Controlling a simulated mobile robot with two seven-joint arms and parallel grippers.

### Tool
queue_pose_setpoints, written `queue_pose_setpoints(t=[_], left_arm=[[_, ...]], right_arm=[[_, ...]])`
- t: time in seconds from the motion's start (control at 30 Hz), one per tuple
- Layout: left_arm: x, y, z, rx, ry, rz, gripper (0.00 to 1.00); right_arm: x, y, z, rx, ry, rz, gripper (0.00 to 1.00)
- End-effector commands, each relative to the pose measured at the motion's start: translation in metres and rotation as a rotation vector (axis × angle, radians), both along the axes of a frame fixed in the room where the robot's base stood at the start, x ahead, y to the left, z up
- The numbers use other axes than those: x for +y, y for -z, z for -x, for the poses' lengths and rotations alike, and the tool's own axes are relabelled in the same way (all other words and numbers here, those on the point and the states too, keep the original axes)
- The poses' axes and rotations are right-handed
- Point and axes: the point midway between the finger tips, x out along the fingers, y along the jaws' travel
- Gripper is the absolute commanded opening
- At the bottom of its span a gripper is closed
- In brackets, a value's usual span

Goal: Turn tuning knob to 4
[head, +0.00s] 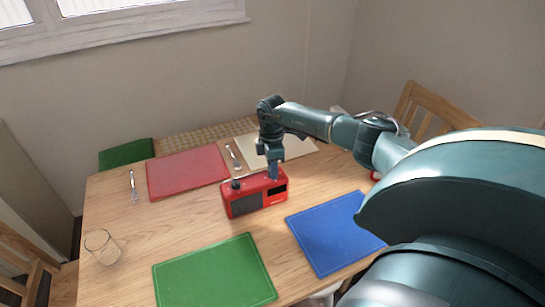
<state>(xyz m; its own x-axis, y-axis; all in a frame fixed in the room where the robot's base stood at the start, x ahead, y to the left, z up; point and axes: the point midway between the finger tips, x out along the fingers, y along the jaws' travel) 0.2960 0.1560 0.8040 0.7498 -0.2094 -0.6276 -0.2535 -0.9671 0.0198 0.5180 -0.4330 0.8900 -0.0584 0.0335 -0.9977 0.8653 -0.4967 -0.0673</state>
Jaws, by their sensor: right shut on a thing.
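A red radio (257,193) stands upright on the wooden table, with a dark speaker grille on its front left and a small dark display at its front right. A dark knob (236,184) shows on its top left. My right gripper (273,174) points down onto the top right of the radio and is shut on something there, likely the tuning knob. The fingers hide that part, so the knob's setting cannot be read. My left gripper is not in view.
Red (187,172), green (215,274), blue (334,233) and cream (289,148) placemats lie around the radio. A glass (102,246) stands at the left front. Cutlery (134,187) lies by the red mat. Wooden chairs (428,112) stand around the table.

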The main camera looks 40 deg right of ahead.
Motion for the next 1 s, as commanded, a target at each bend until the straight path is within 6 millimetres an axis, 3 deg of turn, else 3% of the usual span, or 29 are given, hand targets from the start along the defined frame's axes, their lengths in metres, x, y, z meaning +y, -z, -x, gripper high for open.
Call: queue_pose_setpoints(t=[0.2,0.23,0.47,0.77,0.87,1.0], left_arm=[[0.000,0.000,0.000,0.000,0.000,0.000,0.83],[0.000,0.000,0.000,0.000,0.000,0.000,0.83],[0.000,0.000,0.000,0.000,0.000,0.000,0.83],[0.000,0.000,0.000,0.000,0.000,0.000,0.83],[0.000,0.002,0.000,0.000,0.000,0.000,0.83],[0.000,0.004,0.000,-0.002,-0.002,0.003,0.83]], right_arm=[[0.000,0.000,0.000,0.001,0.000,0.000,0.02],[0.000,0.000,0.000,0.001,0.000,0.000,0.28],[0.000,0.000,0.000,0.000,-0.001,0.000,0.46],[0.000,-0.003,0.000,-0.001,-0.002,0.000,0.47],[-0.001,-0.012,-0.002,-0.003,-0.003,0.000,0.47],[-0.002,-0.039,-0.004,-0.006,-0.002,0.000,0.47]])
